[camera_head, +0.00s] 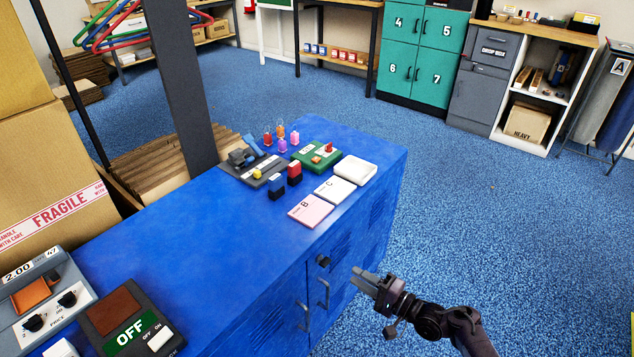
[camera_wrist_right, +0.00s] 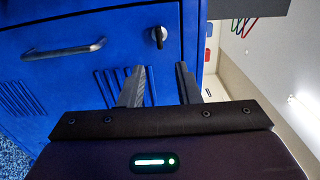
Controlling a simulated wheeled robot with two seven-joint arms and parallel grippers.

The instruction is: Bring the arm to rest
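My right gripper (camera_head: 354,277) is in front of the blue cabinet's doors, at the lower middle of the head view, with its arm coming in from the bottom right. Its two fingers are apart with nothing between them, as the right wrist view (camera_wrist_right: 160,72) also shows. The fingers point towards the blue cabinet (camera_head: 250,240), near its door handles and black knob (camera_head: 323,261). In the wrist view the handle (camera_wrist_right: 64,50) and knob (camera_wrist_right: 158,36) lie beyond the fingers. I cannot tell whether the fingertips touch the door. My left gripper is not in view.
The cabinet top holds a pink card (camera_head: 310,210), a white tray (camera_head: 355,170), a green box (camera_head: 317,156) and small coloured items. A scale (camera_head: 40,300) and an OFF switch box (camera_head: 130,328) stand at the near left. The blue floor (camera_head: 490,215) right of the cabinet is clear.

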